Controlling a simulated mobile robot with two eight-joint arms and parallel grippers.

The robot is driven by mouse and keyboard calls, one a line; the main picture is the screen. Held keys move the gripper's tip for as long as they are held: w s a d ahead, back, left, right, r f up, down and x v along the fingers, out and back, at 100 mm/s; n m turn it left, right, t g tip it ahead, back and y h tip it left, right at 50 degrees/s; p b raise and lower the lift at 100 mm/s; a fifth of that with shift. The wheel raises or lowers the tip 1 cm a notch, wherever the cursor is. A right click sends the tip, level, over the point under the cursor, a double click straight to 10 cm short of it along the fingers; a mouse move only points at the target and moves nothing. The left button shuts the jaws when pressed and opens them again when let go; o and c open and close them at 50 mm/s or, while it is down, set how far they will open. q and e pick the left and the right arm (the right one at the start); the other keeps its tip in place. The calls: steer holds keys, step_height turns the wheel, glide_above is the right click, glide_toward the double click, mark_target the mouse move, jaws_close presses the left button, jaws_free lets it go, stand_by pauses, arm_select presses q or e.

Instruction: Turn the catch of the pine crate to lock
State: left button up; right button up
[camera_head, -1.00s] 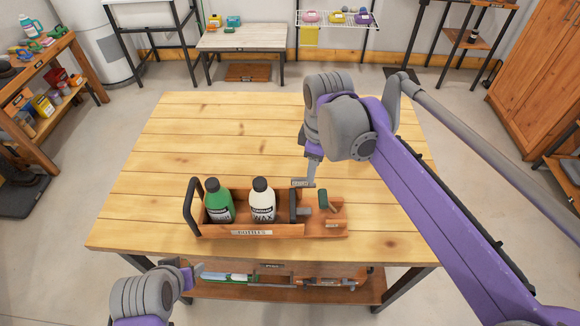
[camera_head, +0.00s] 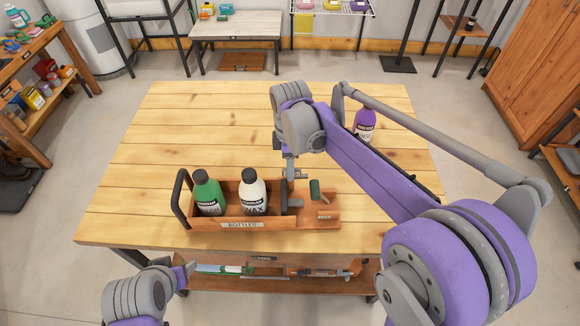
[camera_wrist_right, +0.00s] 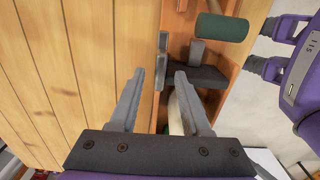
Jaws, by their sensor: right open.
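The pine crate (camera_head: 211,224), labelled BOTTLES, stands near the table's front edge and holds a green bottle (camera_head: 208,194) and a white bottle (camera_head: 252,193). At its right end are a green-gripped handle (camera_head: 315,189) and grey metal parts (camera_head: 294,203); which one is the catch I cannot tell for sure. In the right wrist view the green grip (camera_wrist_right: 222,27) and a grey metal piece (camera_wrist_right: 162,52) lie beyond my fingers. My right gripper (camera_head: 291,174) is open and empty just above the crate's right end; its fingers also show (camera_wrist_right: 160,82). My left gripper (camera_head: 187,275) is low at front left, its opening unclear.
A purple bottle (camera_head: 364,124) stands on the table's right side, partly behind my right arm. The wooden table (camera_head: 180,130) is clear behind and left of the crate. A lower shelf (camera_head: 275,285) with tools lies under the table's front.

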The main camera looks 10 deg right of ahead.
steer(key=shift+f, duration=0.35)
jaws_close()
